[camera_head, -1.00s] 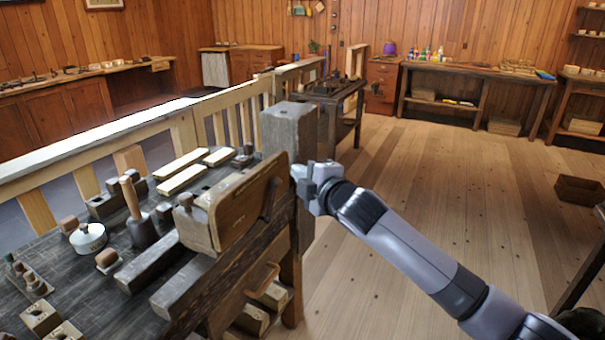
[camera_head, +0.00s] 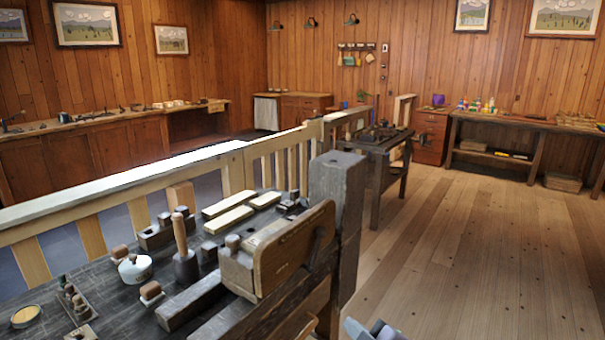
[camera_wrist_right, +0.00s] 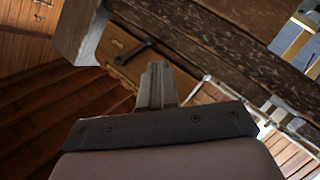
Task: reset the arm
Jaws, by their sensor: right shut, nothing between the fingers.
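My right gripper (camera_wrist_right: 155,85) shows in the right wrist view with its fingers together and nothing between them. It is close to the workbench's dark timbers and a wooden drawer front (camera_wrist_right: 140,50). In the head view only a small grey part of my right arm and gripper (camera_head: 372,330) shows at the bottom edge, right of the bench. My left gripper is not in view.
The dark workbench (camera_head: 100,290) with a thick post (camera_head: 337,200) and a wooden vise jaw (camera_head: 295,245) stands at left, holding a mallet (camera_head: 184,250) and a white lidded pot (camera_head: 135,268). A railing (camera_head: 130,190) runs behind it. Wooden floor (camera_head: 470,260) at right is clear.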

